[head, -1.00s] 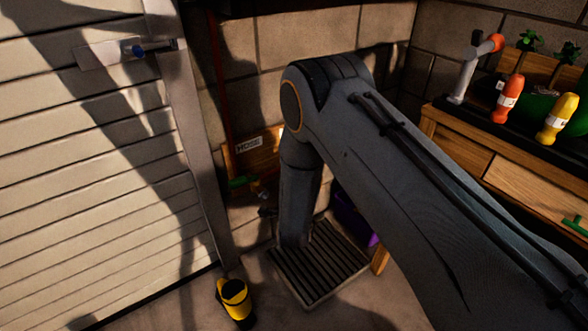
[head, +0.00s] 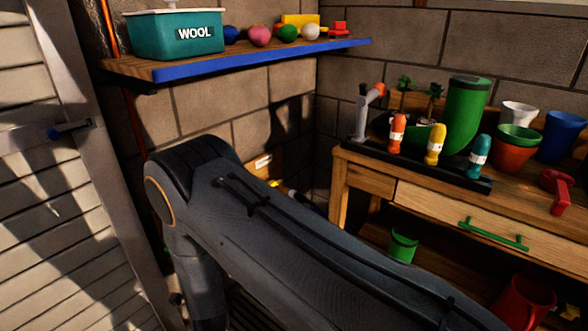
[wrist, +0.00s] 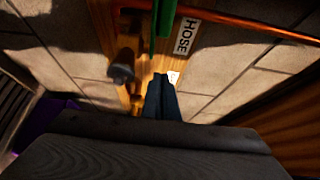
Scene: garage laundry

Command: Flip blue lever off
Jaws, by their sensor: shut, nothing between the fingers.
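A small blue handle (head: 68,130) shows at the left edge of the head view, on a metal latch by the slatted door; I cannot tell if it is the task's lever. In the wrist view my gripper (wrist: 161,82) is shut and empty, its dark fingers pointing at a wooden board (wrist: 143,98) with a HOSE label (wrist: 185,38). A green handle (wrist: 164,28) is just beyond the fingertips, and a dark tap-like knob (wrist: 121,68) is to their left. I cannot tell if the fingers touch anything. In the head view my arm hides the gripper.
A blue-edged shelf (head: 265,60) holds a WOOL box (head: 175,36) and balls. A wooden bench (head: 420,204) at right carries bottles and pots. A green pot (head: 403,246) and red can (head: 524,302) are below the bench.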

